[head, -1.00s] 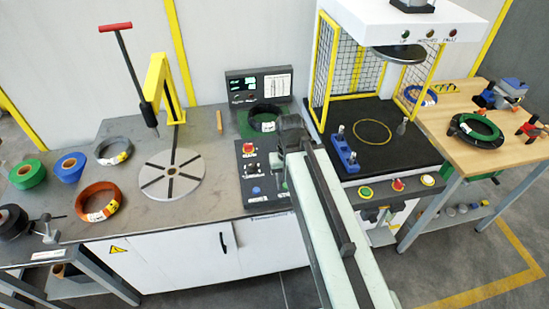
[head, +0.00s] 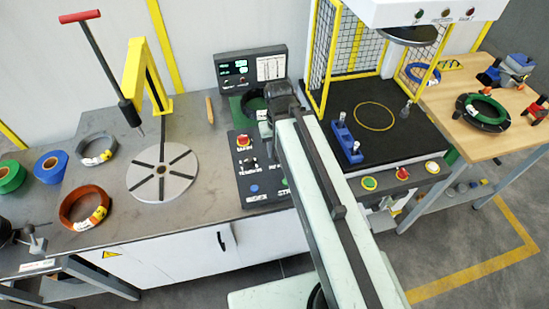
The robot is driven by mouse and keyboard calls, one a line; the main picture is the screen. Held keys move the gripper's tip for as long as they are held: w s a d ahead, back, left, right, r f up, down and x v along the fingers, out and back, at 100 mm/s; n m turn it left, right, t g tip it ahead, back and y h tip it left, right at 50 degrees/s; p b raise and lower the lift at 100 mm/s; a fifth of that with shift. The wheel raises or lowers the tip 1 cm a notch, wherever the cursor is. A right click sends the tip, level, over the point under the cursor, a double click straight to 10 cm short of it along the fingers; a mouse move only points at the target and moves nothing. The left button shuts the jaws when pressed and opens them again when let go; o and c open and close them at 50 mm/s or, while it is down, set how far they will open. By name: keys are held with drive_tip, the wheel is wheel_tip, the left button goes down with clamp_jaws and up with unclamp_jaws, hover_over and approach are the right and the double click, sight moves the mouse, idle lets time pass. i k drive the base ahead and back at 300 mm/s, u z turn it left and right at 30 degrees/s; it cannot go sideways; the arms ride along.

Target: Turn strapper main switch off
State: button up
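A dark control panel (head: 251,172) with partly readable white lettering stands on the grey worktop. It has a red knob on a yellow ring (head: 243,142), small black-and-white switches (head: 246,163), a blue button (head: 254,188) and a green button partly behind my arm. Which control is the main switch, and its position, is too small to tell. My gripper (head: 264,128) is at the far end of my pale arm, beside the panel's upper right part. My arm hides the panel's right side. The fingers are too dark and small to show whether they are open.
A display box (head: 250,68) stands behind the panel. A slotted turntable (head: 162,174), a yellow post (head: 135,75) and an orange coil (head: 84,207) are to the left. A caged press with a blue fixture (head: 346,142) and a wooden table (head: 470,135) are to the right.

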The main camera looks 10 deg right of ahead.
sight(242, 140)
drive_tip(key=z, duration=0.6)
drive_tip(key=k, duration=1.1)
drive_tip(key=u, duration=0.6)
drive_tip(key=i, duration=1.05)
